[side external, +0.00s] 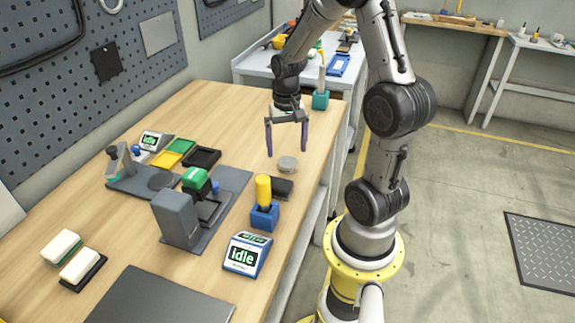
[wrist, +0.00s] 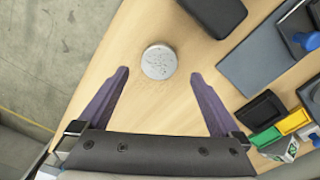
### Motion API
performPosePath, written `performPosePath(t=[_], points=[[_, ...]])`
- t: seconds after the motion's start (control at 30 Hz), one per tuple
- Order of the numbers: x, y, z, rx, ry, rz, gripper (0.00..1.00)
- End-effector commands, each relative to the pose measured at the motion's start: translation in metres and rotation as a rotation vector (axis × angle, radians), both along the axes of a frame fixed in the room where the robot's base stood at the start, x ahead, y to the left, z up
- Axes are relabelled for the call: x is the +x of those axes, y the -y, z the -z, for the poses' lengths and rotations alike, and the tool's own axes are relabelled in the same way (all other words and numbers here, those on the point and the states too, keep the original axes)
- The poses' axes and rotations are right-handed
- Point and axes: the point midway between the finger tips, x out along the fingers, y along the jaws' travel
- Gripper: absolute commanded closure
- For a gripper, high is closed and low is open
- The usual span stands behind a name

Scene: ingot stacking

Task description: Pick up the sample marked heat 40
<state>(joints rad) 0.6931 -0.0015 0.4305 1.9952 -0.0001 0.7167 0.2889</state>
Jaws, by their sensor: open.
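A small round grey metal sample (side external: 287,164) lies flat on the wooden bench, near its right edge. In the wrist view the disc (wrist: 159,61) shows a speckled top face, and any heat number on it is too small to read. My gripper (side external: 287,153) is open and empty, its two purple fingers pointing down above the bench by the sample. In the wrist view the fingers (wrist: 158,74) are spread wide, with the disc a little beyond the line between their tips. The gripper appears apart from the disc.
A dark block (side external: 281,188) lies close to the sample. A blue holder with a yellow-handled tool (side external: 264,203) and a blue "Idle" display (side external: 246,257) stand nearer the camera. Green, yellow and black trays (side external: 201,158) lie left. Bare wood (side external: 225,120) surrounds the gripper's far side.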

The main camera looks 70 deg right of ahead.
Motion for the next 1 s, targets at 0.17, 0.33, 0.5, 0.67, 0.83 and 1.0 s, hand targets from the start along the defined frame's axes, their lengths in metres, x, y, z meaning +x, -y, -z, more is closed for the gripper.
performPosePath(t=[0.17, 0.33, 0.5, 0.67, 0.83, 1.0], points=[[-0.003, -0.002, 0.028, 0.004, -0.004, 0.0, 0.0], [-0.002, -0.001, 0.04, 0.001, -0.001, 0.0, 0.0], [-0.002, -0.001, 0.041, 0.001, 0.001, 0.0, 0.0], [-0.002, -0.001, 0.041, 0.001, 0.001, 0.0, 0.18], [-0.002, -0.001, 0.041, 0.001, 0.001, 0.0, 0.49], [-0.002, -0.001, 0.04, 0.001, 0.001, 0.0, 0.79]])
